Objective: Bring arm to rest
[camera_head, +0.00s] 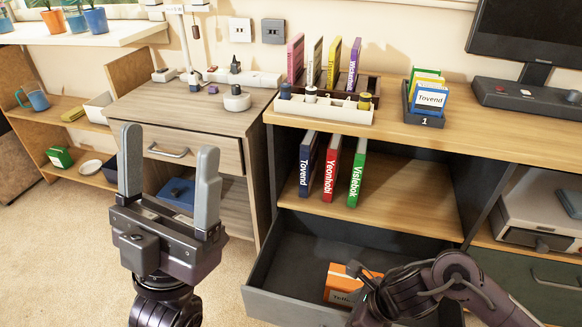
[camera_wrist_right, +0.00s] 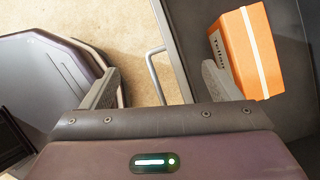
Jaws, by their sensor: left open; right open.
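My left gripper (camera_head: 169,150) is raised and open, with its two grey fingers pointing up and nothing between them. It stands in front of the small wooden cabinet. My right arm (camera_head: 440,280) comes in at the lower right of the head view, over the open drawer. In the right wrist view my right gripper (camera_wrist_right: 160,85) is open and empty, its fingers wide apart. An orange box (camera_head: 349,283) lies in the open dark drawer (camera_head: 285,297). In the right wrist view the box (camera_wrist_right: 240,55) is beside the right finger; whether they touch is unclear.
The desk (camera_head: 460,130) holds a white tray (camera_head: 325,108), upright books and a card holder (camera_head: 425,97). Three books (camera_head: 331,168) stand on the shelf below. A monitor (camera_head: 530,30) is at the right. The small cabinet (camera_head: 185,120) carries chargers. Carpet (camera_head: 60,240) is clear at left.

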